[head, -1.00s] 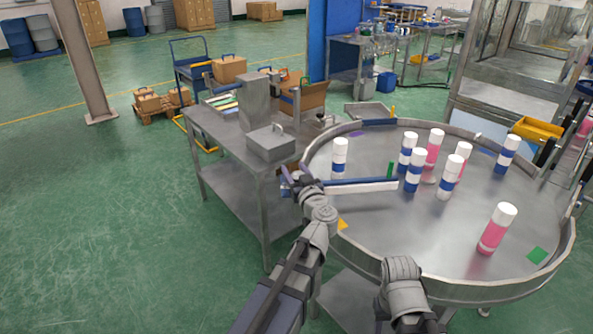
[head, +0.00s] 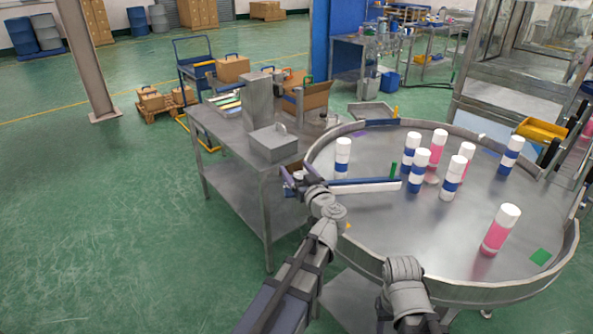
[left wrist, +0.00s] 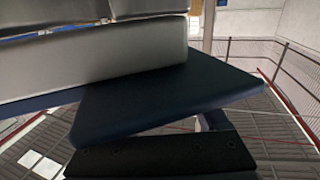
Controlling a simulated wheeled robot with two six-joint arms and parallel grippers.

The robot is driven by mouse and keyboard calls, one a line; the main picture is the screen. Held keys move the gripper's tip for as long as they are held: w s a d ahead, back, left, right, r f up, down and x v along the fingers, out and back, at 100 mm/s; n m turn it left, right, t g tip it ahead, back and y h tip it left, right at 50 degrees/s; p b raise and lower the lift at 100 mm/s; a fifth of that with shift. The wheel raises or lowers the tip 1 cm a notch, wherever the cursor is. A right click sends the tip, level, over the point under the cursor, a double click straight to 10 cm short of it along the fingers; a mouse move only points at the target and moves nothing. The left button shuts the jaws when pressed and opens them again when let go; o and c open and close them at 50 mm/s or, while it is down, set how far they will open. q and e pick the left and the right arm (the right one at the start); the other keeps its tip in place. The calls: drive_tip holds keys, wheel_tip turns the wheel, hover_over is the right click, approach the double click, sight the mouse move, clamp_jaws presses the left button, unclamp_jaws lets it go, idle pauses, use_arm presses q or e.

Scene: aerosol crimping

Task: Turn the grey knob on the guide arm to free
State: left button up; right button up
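The guide arm (head: 365,186) is a blue and white bar reaching over the left part of the round metal table. My left gripper (head: 293,183) is at the bar's left end, by the table rim. The grey knob cannot be made out clearly; my gripper and wrist cover that end. In the left wrist view, a dark blue plate (left wrist: 165,95) fills the middle, between grey blocks (left wrist: 110,58) above and a black bar (left wrist: 165,156) below. I cannot tell whether the fingers are open or touching anything.
The round table (head: 400,235) carries several white-capped cans, one pink can (head: 500,230) near the front right. A metal side table (head: 225,128) with a grey box (head: 272,143) stands close at the left. Green floor at far left is free.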

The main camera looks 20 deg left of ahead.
sight(301, 179)
use_arm(q)
drive_tip(key=shift+o, duration=0.4)
drive_tip(key=shift+v, duration=3.9)
